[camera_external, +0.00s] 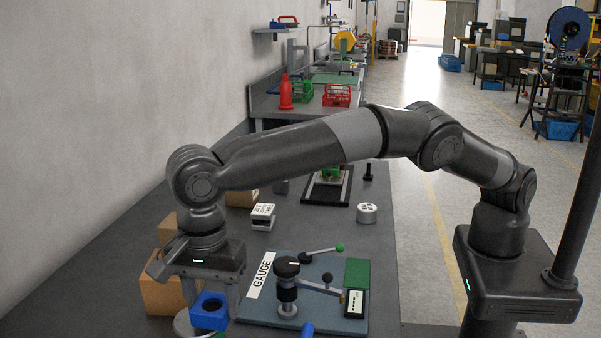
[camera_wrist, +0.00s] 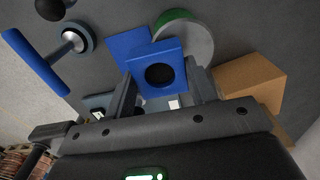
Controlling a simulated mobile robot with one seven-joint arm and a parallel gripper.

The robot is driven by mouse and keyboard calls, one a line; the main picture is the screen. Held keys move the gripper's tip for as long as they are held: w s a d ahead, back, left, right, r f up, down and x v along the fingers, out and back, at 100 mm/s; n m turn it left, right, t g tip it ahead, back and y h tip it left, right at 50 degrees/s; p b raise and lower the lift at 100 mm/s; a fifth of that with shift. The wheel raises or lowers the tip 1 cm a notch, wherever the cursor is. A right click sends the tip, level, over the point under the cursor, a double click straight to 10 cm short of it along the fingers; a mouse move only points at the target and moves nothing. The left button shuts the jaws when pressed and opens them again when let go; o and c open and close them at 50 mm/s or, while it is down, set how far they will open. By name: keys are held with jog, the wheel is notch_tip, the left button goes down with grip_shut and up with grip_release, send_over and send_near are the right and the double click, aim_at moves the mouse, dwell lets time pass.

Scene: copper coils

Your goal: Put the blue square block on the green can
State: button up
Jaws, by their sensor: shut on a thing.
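The blue square block (camera_external: 209,313), with a dark round hole, is between the fingers of my gripper (camera_external: 209,298), which is shut on it. The block (camera_wrist: 160,70) also shows in the wrist view between my gripper's fingertips (camera_wrist: 163,84). A round grey can with a green edge (camera_wrist: 190,42) lies just beyond the block, which overlaps part of it in the picture. In the external view the can (camera_external: 184,322) is mostly hidden behind the block and the frame's bottom edge. I cannot tell whether block and can touch.
A cardboard box (camera_external: 160,296) stands close left of my gripper. The gauge board (camera_external: 262,310), with levers and a post, lies close on the right. A white block (camera_external: 263,217) and white cylinder (camera_external: 367,213) stand farther back. Bare bench (camera_external: 320,232) lies between them.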

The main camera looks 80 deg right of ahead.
aim_at(213, 308)
jog(key=shift+f, duration=0.4)
jog(key=shift+f, duration=0.1)
jog(key=o, duration=1.1)
jog(key=shift+o, duration=0.2)
notch_tip(213, 308, up, 8)
jog(key=shift+f, duration=0.15)
